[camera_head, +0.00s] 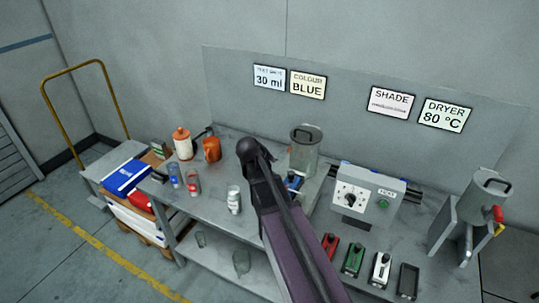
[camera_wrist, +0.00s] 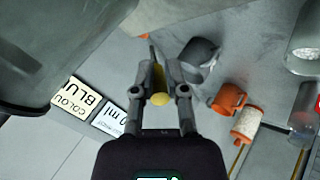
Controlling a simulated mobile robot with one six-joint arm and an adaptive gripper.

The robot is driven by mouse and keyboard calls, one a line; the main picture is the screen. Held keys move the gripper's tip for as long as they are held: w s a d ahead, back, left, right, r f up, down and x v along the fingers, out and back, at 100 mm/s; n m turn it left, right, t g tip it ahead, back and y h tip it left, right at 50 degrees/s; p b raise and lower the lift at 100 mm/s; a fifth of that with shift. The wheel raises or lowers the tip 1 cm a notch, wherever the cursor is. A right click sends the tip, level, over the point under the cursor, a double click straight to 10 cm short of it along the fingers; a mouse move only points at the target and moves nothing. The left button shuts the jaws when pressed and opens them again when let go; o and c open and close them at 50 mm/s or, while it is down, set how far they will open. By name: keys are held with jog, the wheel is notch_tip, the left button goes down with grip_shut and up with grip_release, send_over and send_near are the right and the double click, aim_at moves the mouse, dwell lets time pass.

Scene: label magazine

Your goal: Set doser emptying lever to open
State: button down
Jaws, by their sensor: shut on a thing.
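My gripper (camera_wrist: 159,72) is shut on a yellow lever with a round knob (camera_wrist: 159,99) in the wrist view. The knob shows between the fingers, and a thin dark rod extends beyond it. A large grey metal vessel (camera_wrist: 60,45) fills the upper left of that view, beside the fingers. In the head view a grey lidded canister (camera_head: 304,155) stands on the bench just right of my arm's end. My arm hides the gripper and the held lever there, so the lever's angle cannot be told.
An orange mug (camera_head: 212,149), an orange-lidded jar (camera_head: 183,144) and several cans stand left of my arm. A control box (camera_head: 366,196) and several small trays are to the right. A second canister (camera_head: 487,194) with red and yellow handles stands at far right.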

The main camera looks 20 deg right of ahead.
jog(key=shift+g+y, duration=0.3)
jog(key=shift+g, duration=0.1)
jog(key=s, duration=0.2)
jog(key=s+a+r+p, duration=0.1)
jog(key=s+a+r, duration=0.1)
jog(key=s, duration=0.1)
jog(key=shift+s+a, duration=0.15)
jog(key=shift+s, duration=0.2)
jog(key=shift+s+a+f+g+y+p, duration=0.2)
jog(key=shift+s+a+f, duration=0.1)
jog(key=shift+s, duration=0.3)
jog(key=shift+s+a+f+g+y+p, duration=0.1)
jog(key=shift+s+a+f+g+p, duration=0.15)
jog(key=shift+s, duration=0.35)
jog(key=s+a+f+m+g+y+b, duration=0.1)
jog(key=s+a+f+g+y+b, duration=0.2)
jog(key=s+a+f, duration=0.4)
jog(key=s+a+y+b, duration=0.1)
jog(key=s+a+y, duration=0.1)
jog(key=s, duration=0.3)
jog(key=shift+s+a+m+y, duration=0.15)
jog(key=shift+s+m+y, duration=0.15)
jog(key=shift+s, duration=0.1)
jog(key=shift+f, duration=0.1)
